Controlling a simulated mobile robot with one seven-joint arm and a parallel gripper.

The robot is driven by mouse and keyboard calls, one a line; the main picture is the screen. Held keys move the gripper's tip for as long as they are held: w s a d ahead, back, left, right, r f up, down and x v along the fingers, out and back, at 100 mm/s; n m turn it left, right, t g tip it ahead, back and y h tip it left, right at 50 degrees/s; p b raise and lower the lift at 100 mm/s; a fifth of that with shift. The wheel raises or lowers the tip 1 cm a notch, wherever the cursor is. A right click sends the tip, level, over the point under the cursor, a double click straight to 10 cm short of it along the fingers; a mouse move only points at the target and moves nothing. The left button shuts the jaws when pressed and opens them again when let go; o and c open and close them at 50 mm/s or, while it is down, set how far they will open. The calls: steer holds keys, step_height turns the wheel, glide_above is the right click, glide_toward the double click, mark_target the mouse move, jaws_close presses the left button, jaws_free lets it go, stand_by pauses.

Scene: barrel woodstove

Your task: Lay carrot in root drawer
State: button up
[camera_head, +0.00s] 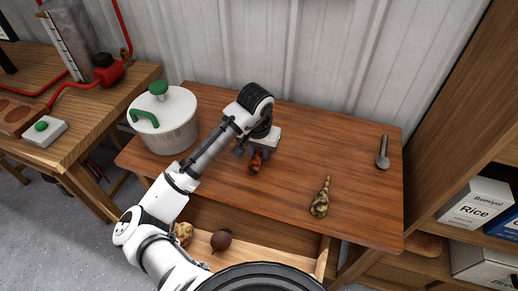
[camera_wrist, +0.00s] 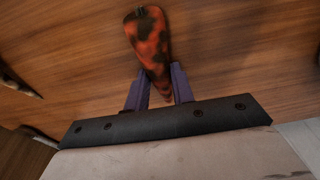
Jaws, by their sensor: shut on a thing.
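The carrot (camera_head: 256,163), orange-red with dark blotches, is at my gripper (camera_head: 258,151) over the middle of the wooden tabletop. In the wrist view, the carrot (camera_wrist: 149,40) points away from my gripper (camera_wrist: 158,80), whose two purple fingers are shut on its narrow end. I cannot tell whether the carrot touches the tabletop. The root drawer (camera_head: 288,257) is pulled open below the table's front edge. A dark round root (camera_head: 221,240) and a yellowish knobbly root (camera_head: 183,233) lie in it. My arm hides part of the drawer.
A tan, dark-banded tapered root (camera_head: 320,203) lies on the tabletop (camera_head: 285,188) to the right. A grey spoon-like utensil (camera_head: 383,154) lies farther right. A white lidded pot (camera_head: 165,125) with green handles stands at the left. A shelf (camera_head: 465,130) with boxes borders the right side.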

steer(key=shift+f, duration=0.1)
steer(key=o, duration=1)
